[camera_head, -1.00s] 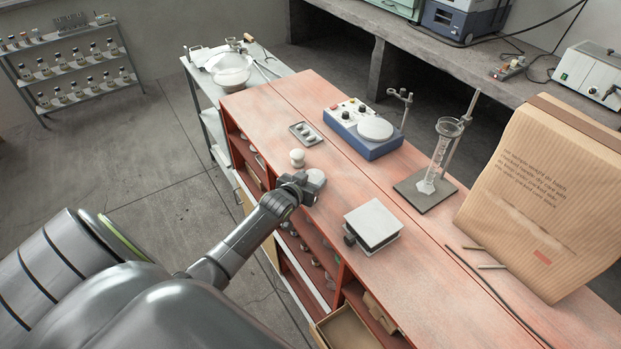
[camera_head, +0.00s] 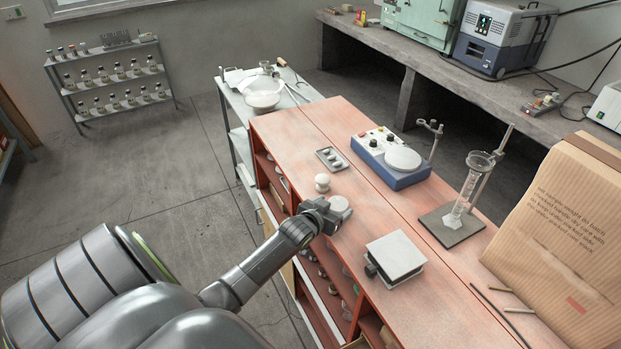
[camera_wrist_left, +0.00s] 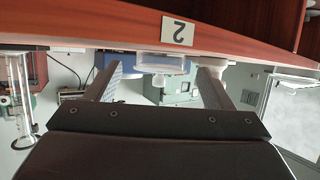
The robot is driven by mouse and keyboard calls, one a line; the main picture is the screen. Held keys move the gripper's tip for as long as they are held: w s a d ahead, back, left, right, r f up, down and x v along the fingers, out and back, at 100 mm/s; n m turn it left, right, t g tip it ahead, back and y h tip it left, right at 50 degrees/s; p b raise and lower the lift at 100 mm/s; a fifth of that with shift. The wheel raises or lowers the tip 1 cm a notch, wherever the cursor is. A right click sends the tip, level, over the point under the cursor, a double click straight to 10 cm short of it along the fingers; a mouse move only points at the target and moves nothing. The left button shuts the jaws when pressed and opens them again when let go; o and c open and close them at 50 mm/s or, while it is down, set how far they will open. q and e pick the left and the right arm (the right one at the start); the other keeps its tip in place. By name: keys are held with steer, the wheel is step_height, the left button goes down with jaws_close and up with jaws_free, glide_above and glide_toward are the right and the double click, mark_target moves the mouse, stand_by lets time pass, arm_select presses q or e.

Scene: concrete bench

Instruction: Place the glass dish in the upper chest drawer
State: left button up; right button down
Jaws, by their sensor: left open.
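The glass dish (camera_head: 340,204) is a small, round, pale dish on the red chest's top (camera_head: 400,300), near its front edge. My left gripper (camera_head: 328,208) is open right beside the dish, on its front-left side. A drawer (camera_head: 357,343) shows only partly at the bottom edge. My right gripper is out of view.
A white knobbed object (camera_head: 322,182) stands just behind the dish. A small tray (camera_head: 331,159), a blue hotplate (camera_head: 390,165), a jack stand (camera_head: 395,257), a cylinder stand (camera_head: 452,225) and a large paper bag (camera_head: 560,240) occupy the top. Open shelves lie below the front edge.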

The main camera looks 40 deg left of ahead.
arm_select(q)
steer(key=b+v, duration=0.2)
steer(key=v, duration=1.4)
steer(key=shift+r+b, duration=0.3)
steer(key=shift+b, duration=0.1)
